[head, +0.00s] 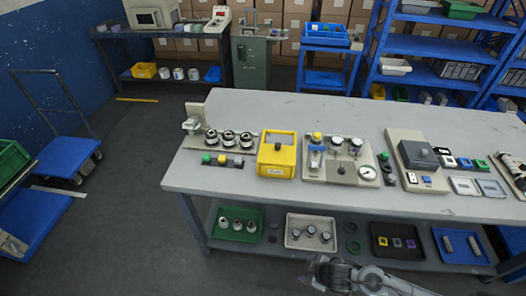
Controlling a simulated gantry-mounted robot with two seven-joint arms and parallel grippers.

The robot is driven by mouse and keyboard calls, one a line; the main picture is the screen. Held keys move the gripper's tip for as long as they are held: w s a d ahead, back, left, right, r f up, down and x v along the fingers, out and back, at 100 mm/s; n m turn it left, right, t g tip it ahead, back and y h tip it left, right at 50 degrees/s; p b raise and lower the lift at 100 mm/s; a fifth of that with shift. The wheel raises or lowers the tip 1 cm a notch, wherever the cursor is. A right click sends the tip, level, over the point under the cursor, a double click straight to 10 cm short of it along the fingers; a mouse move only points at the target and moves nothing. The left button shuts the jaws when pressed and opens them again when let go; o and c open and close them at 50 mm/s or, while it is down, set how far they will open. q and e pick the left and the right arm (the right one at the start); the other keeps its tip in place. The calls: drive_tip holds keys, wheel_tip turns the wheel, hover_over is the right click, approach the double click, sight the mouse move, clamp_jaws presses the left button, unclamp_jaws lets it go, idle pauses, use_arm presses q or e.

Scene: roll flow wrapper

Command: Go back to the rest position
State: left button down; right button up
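My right gripper (312,274) shows at the bottom edge of the head view, right of centre, with its arm coming in from the lower right. It is in front of the workbench (300,108), near the lower shelf and below the white tray (291,242). Its fingers are small and unclear, so I cannot tell if they are open or shut. No object shows clearly in it. My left gripper is not in view.
On the bench stand a yellow box (277,163), a gauge panel (340,174) and a grey device (417,154). The lower shelf holds a green tray (238,232), a black tray (397,250) and a blue tray (462,258).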

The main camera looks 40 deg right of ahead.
wheel_tip(320, 180, up, 13)
drive_tip(key=s+a+n+g+h, duration=0.1)
drive_tip(key=a+h, duration=0.1)
drive_tip(key=s+a+f+m+y, duration=0.1)
drive_tip(key=a+m+y, duration=0.2)
drive_tip(key=a, duration=0.6)
wheel_tip(320, 180, down, 6)
drive_tip(key=b, duration=0.6)
wheel_tip(320, 180, up, 39)
drive_tip(key=p, duration=3.8)
drive_tip(key=shift+m+g+p, duration=0.3)
drive_tip(key=shift+g+p, duration=0.1)
